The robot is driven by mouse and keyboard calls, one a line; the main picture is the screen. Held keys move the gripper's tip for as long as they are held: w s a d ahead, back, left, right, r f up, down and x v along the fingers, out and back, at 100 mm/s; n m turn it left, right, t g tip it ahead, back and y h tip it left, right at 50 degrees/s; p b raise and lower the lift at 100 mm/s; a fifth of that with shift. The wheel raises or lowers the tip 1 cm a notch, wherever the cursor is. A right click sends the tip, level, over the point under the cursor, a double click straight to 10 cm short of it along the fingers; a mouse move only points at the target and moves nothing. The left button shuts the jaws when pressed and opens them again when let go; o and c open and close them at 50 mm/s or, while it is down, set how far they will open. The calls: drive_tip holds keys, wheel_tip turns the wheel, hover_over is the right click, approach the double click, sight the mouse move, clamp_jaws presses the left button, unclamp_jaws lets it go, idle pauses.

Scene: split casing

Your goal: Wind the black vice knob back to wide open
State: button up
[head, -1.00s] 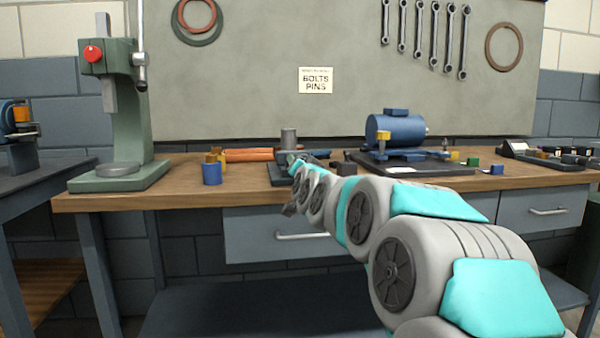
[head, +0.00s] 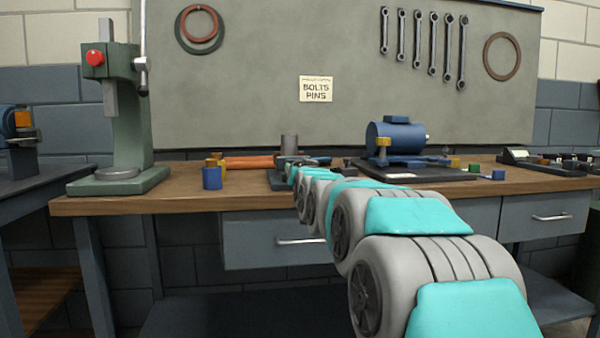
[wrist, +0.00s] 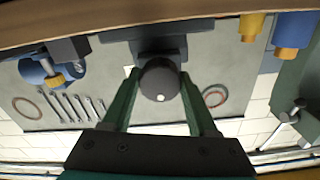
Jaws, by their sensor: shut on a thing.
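The black vice knob (wrist: 160,85) is round and dark with a small white dot on its face, in the middle of the wrist view. My gripper (wrist: 159,76) has one green finger on each side of it and is shut on it. The dark vice (wrist: 150,44) is behind the knob in the wrist view. In the head view the vice (head: 277,181) sits near the bench's front edge, partly hidden by my arm, and a grey cylinder (head: 289,144) stands upright at it. The knob and fingertips cannot be made out in the head view. The jaw gap is not clear.
A blue cup-like cylinder (head: 212,178) and orange rolls (head: 248,161) are left of the vice. A blue motor (head: 396,133) stands on a dark plate to the right. A green press (head: 125,130) stands at the bench's left end. The bench between press and blue cylinder is clear.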

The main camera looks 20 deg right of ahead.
drive_tip(key=o, duration=1.4)
drive_tip(key=shift+c, duration=0.2)
drive_tip(key=shift+s, duration=0.1)
drive_tip(key=v, duration=0.7)
drive_tip(key=shift+s, duration=0.3)
drive_tip(key=shift+a, duration=0.15)
